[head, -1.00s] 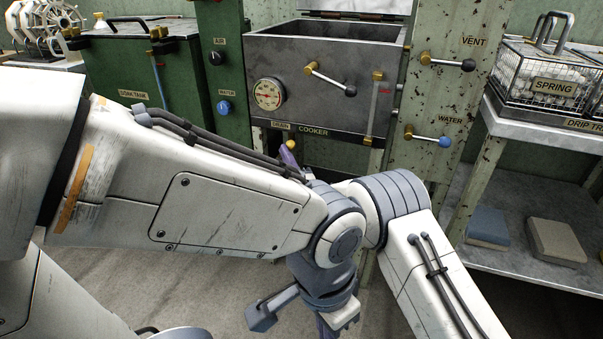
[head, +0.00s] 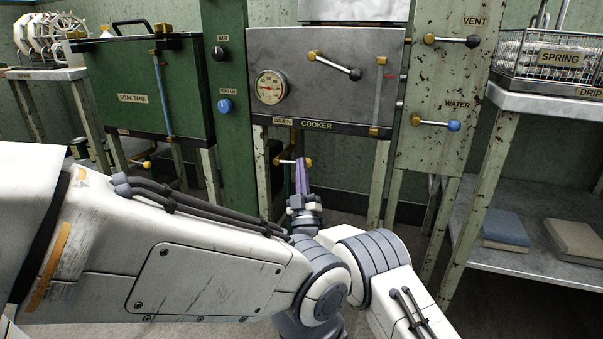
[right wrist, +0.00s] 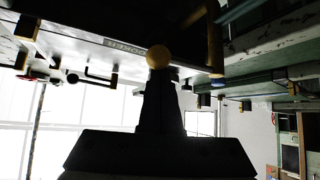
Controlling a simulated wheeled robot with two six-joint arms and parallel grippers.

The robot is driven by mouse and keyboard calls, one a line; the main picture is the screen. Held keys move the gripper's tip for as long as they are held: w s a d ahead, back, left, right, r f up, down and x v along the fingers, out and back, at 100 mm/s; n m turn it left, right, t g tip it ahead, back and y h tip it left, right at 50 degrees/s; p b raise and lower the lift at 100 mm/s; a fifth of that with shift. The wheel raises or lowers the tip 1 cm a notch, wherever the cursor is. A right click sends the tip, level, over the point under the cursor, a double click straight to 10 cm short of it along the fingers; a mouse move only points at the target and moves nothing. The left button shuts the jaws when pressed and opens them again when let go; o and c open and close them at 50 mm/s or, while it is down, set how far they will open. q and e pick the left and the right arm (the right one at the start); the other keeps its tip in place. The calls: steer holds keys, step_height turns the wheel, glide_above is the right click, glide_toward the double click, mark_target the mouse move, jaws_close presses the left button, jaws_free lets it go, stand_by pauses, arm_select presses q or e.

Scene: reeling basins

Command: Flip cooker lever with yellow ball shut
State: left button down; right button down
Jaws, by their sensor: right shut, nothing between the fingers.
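The grey cooker (head: 350,95) stands in the middle of the head view. Beneath it, near the DRAIN label, a short pale lever (head: 292,162) lies about level, with a yellow ball (head: 308,162) at its right end. My right gripper (head: 301,162) is shut and empty. Its purple fingers point up at the lever, with their tips in front of it, just left of the ball. In the right wrist view the ball (right wrist: 159,56) is right at the dark fingertips; I cannot tell whether they touch. My left gripper is not in view.
Other levers have black or blue balls: the cooker-front lever (head: 335,66), VENT lever (head: 450,40) and WATER lever (head: 435,123). A green soak tank (head: 140,90) stands left. A rack (head: 540,105) with a wire basket stands right. Cooker legs (head: 375,185) flank the space below it.

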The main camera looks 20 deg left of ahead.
steer(key=shift+f, duration=0.3)
steer(key=shift+r, duration=0.1)
stand_by(0.3)
steer(key=s+f, duration=0.3)
steer(key=s, duration=0.5)
steer(key=shift+s+d+f, duration=0.35)
steer(key=shift+s+d, duration=0.05)
steer(key=shift+d, duration=0.05)
steer(key=shift+w, duration=0.1)
